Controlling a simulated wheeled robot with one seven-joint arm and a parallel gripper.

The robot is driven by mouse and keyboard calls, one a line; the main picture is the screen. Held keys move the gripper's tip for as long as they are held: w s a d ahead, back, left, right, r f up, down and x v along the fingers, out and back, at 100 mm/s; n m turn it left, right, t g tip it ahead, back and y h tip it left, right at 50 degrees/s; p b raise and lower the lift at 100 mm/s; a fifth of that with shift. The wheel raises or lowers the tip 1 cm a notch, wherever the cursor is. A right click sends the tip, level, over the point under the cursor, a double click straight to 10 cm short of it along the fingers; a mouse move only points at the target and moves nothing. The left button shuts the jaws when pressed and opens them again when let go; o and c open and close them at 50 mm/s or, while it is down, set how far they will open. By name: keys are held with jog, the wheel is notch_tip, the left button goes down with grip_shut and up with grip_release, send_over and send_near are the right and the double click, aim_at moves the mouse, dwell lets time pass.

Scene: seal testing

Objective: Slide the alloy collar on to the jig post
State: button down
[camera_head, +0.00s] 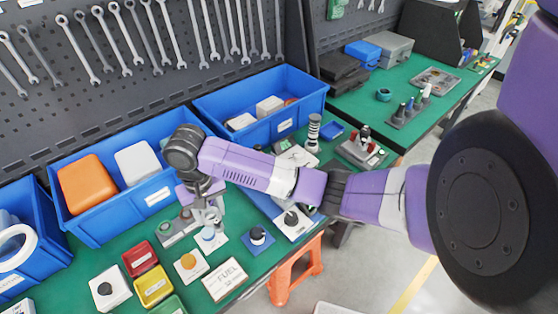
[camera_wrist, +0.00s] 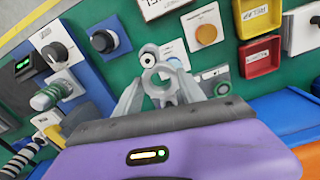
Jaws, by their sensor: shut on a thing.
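My gripper (camera_wrist: 160,93) is shut on a grey ring, the alloy collar (camera_wrist: 160,92), gripped between its two fingers. In the head view my gripper (camera_head: 209,212) points down over the front of the green bench, and the collar is hard to make out there. A small pale round post with a dark centre (camera_wrist: 149,59), which looks like the jig post, shows just beyond the collar in the wrist view. In the head view its pale plate (camera_head: 212,243) lies right below my gripper. The post does not show through the collar's hole; the height gap is unclear.
An orange button on a white plate (camera_head: 188,261), a black knob on a blue plate (camera_head: 257,238) and a grey block (camera_head: 176,230) stand close around. Red (camera_head: 141,258) and yellow (camera_head: 154,286) trays are at front left. Blue bins (camera_head: 112,190) line the back.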

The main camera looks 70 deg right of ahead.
jog(key=s+d+r+m, duration=0.2)
jog(key=s+d+m, duration=0.2)
jog(key=s+d, duration=0.1)
jog(key=s+d+r+m, duration=0.2)
jog(key=s+d+m, duration=0.1)
jog(key=s+d, duration=0.2)
jog(key=s+d+r+m+p, duration=0.1)
jog(key=s+d+m, duration=0.3)
jog(key=s+d, duration=0.2)
jog(key=shift+d+r+m, duration=0.15)
jog(key=shift+d+r, duration=0.05)
jog(key=shift+d, duration=0.4)
jog(key=shift+d+r+m, duration=0.15)
jog(key=shift+d+r, duration=0.05)
jog(key=shift+d, duration=0.4)
notch_tip(320, 180, down, 4)
jog(key=b, duration=0.4)
jog(key=shift+f, duration=0.2)
jog(key=shift+r, duration=0.1)
jog(key=shift+f, duration=0.8)
jog(key=c, duration=0.6)
grip_release()
jog(key=shift+a, duration=0.1)
jog(key=shift+r, duration=0.1)
